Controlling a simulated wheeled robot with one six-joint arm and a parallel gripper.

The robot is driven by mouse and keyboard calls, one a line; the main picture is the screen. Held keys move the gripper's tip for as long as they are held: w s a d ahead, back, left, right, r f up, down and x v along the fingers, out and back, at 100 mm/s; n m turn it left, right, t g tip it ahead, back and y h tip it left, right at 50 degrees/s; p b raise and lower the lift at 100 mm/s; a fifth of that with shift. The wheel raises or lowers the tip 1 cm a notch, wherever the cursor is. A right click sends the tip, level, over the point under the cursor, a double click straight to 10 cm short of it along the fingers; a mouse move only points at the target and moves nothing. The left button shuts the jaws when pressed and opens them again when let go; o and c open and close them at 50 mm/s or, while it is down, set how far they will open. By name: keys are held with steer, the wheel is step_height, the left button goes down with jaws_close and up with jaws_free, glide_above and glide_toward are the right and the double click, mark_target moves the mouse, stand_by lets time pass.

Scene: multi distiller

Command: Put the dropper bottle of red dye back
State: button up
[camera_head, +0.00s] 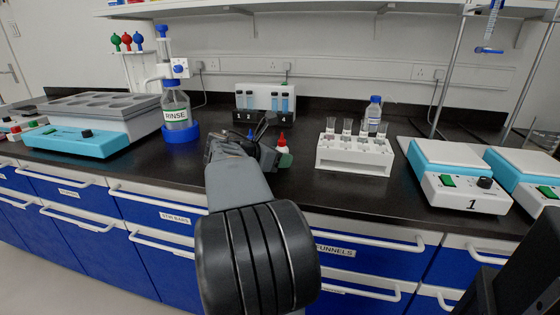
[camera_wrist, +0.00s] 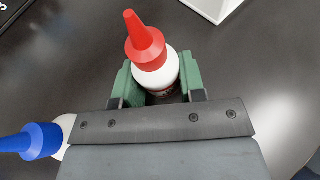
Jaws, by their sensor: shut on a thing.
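The dropper bottle of red dye (camera_wrist: 155,72) is white with a red cone cap. It stands between the green fingers of my gripper (camera_wrist: 154,86), which is shut on it. In the head view the red-capped bottle (camera_head: 282,141) shows just past my arm, over the black bench, with a green finger beside it. Whether its base touches the bench is hidden. A second dropper bottle with a blue cap (camera_wrist: 38,141) is close beside my gripper at the lower left of the wrist view; its blue tip (camera_head: 250,134) also shows in the head view.
A white rack (camera_head: 354,157) with several small vessels stands to the right. The RINSE bottle (camera_head: 177,113) stands left, and a hotplate marked 1 (camera_head: 462,190) far right. Bench between gripper and white rack is clear.

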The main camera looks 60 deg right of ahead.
steer(key=shift+f, duration=0.1)
steer(key=shift+f, duration=0.6)
steer(key=o, duration=0.7)
steer(key=shift+f, duration=0.15)
steer(key=shift+r, duration=0.25)
steer(key=p+v, duration=0.2)
steer(key=v, duration=0.4)
steer(key=r+p+v, duration=0.1)
steer(key=p+v, duration=0.1)
steer(key=v, duration=0.4)
steer(key=shift+r, duration=0.2)
steer(key=shift+p, duration=0.3)
